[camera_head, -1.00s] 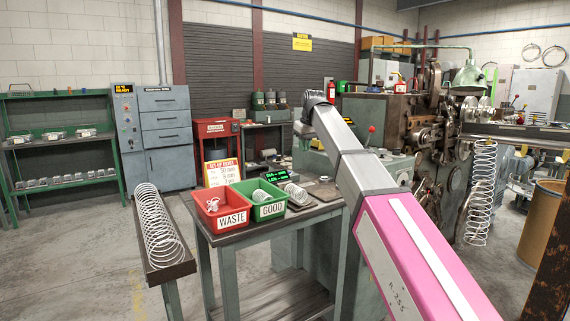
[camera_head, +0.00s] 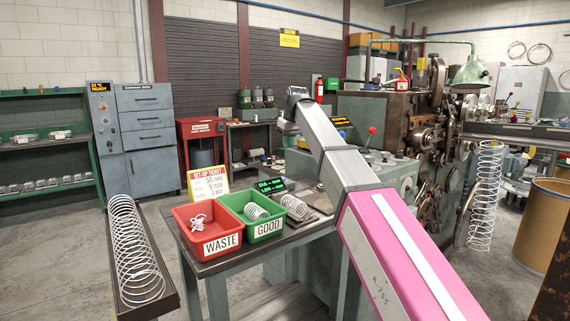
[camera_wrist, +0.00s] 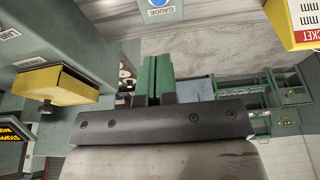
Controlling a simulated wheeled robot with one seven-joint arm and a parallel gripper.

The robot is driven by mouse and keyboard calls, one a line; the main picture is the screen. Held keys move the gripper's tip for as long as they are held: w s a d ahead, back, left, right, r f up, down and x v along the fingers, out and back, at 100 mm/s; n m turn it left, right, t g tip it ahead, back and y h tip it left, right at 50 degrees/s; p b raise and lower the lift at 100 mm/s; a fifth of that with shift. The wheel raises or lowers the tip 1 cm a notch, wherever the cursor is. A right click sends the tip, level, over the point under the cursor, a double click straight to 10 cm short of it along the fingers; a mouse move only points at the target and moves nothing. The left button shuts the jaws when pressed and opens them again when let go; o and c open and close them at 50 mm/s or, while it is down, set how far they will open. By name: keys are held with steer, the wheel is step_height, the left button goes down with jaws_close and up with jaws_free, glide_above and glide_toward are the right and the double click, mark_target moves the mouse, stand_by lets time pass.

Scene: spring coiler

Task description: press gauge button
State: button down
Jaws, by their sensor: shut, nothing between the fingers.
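A blue round button (camera_wrist: 157,3) on a plate labelled GAUGE (camera_wrist: 165,13) shows at the top edge of the wrist view, partly cut off. My gripper (camera_wrist: 153,78) has green fingers closed together with nothing between them. It is apart from the button, which lies above the fingertips in that picture. In the head view, the end of my arm (camera_head: 296,97) is above and behind the workbench, and the fingers are hard to make out. A small black display with green text (camera_head: 271,185) stands on the bench behind the green bin. I cannot make out the button in the head view.
On the bench stand a red WASTE bin (camera_head: 208,246), a green GOOD bin (camera_head: 264,230) and a set-up ticket (camera_head: 208,182). A spring trough (camera_head: 165,297) is at left. The coiling machine (camera_head: 380,115) is behind my arm. A yellow block (camera_wrist: 55,84) shows in the wrist view.

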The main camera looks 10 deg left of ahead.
mark_target(284, 179)
steer(key=x, duration=1.2)
steer(key=shift+s+d+f, duration=0.25)
steer(key=shift+s+d, duration=0.05)
steer(key=shift+d, duration=0.05)
steer(key=shift+f, duration=0.6)
